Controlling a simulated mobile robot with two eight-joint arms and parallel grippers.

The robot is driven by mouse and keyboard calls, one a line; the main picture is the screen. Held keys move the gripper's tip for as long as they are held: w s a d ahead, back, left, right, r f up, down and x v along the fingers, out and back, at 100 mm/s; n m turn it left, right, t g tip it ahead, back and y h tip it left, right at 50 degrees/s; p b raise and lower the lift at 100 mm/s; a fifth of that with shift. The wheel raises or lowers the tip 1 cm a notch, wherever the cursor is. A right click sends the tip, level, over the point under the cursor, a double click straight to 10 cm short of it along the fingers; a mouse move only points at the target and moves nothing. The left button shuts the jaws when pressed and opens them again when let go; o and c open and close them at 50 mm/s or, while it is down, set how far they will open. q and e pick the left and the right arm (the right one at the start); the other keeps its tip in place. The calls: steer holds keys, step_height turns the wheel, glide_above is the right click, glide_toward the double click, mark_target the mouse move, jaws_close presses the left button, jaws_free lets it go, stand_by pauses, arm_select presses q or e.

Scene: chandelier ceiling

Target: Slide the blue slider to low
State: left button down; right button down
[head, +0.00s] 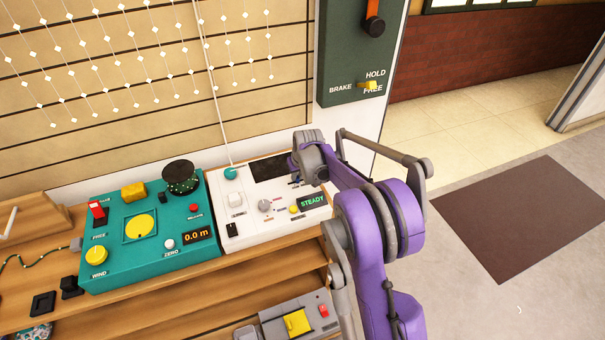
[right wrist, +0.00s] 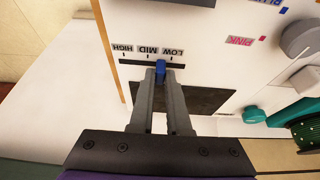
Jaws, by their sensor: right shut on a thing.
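The blue slider (right wrist: 160,68) shows in the right wrist view in a dark slot under the labels HIGH, MID and LOW, which appear upside down. It stands between the MID and LOW marks. My right gripper (right wrist: 160,78) has its two fingertips close on either side of the slider and is shut on it. In the head view my purple right arm reaches over the right end of the white control panel (head: 285,229). It hides the slider and fingertips there. My left gripper is not in view.
The white panel carries a grey knob (head: 264,205), a yellow button (head: 294,209) and a green STEADY display (head: 313,201). A teal winding box (head: 120,268) stands left of it. A green brake board (head: 345,92) hangs on the wall above. Open floor lies to the right.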

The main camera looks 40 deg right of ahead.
steer(key=shift+w+a, duration=0.25)
steer(key=shift+a, duration=0.55)
steer(key=c, duration=0.9)
jaws_free()
steer(key=shift+a, duration=0.15)
steer(key=shift+s+r, duration=0.1)
steer(key=shift+r, duration=0.25)
steer(key=p+v, duration=0.2)
steer(key=v, duration=0.8)
